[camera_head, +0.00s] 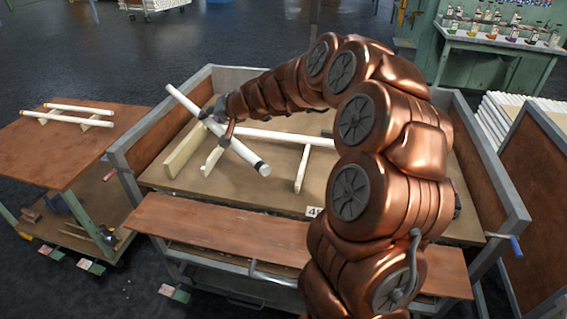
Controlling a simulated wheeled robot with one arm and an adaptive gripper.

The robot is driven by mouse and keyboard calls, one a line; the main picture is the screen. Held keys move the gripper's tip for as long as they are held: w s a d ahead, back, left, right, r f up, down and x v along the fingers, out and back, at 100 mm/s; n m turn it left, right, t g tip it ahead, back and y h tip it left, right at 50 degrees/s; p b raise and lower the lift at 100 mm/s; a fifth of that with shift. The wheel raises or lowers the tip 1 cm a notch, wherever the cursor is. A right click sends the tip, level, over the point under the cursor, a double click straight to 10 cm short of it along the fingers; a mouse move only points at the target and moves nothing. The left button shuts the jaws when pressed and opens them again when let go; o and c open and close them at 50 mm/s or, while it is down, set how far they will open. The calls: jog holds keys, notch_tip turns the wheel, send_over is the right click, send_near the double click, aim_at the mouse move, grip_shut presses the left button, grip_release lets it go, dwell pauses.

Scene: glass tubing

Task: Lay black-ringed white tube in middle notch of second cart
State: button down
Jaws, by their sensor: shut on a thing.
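A white tube with a black ring near its lower right end (245,154) is held by my gripper (219,122). My gripper is shut on it near its middle. The tube slants from upper left to lower right, over the left part of the grey-framed cart (130,180). Pale wooden supports (184,151) stand on the cart's bed, with another support (301,170) further right. Another white tube (290,137) lies across the cart, partly hidden by my arm. The notches are too small to make out, and I cannot tell whether the held tube touches a support.
A brown-topped cart (50,160) at left carries two white tubes (80,109) with orange ends on a wooden rack. A plank shelf (210,222) runs along the grey-framed cart's front. A green bench (490,43) with bottles and stacked white tubes (500,130) stand at right.

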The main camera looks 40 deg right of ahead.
jog(key=s+d+n+g+y, duration=0.2)
jog(key=s+d+n+y, duration=0.15)
jog(key=d, duration=1.35)
jog(key=s+d+f+n+g+y, duration=0.1)
jog(key=s+d+f+n, duration=0.15)
jog(key=s+d, duration=0.6)
jog(key=s+d+f+n+g+y, duration=0.15)
jog(key=s+d+f, duration=0.3)
jog(key=s, duration=0.65)
jog(key=shift+n, duration=0.35)
jog(key=w+a+b, duration=0.2)
jog(key=w+a, duration=0.1)
jog(key=w+a+b, duration=0.2)
jog(key=w+a, duration=0.2)
jog(key=w+a+b, duration=0.1)
jog(key=w+a, duration=0.3)
jog(key=shift+a+f+b, duration=0.15)
jog(key=shift+f+b, duration=0.15)
jog(key=shift+b, duration=0.1)
jog(key=shift+f, duration=1.8)
jog(key=c, duration=0.9)
grip_release()
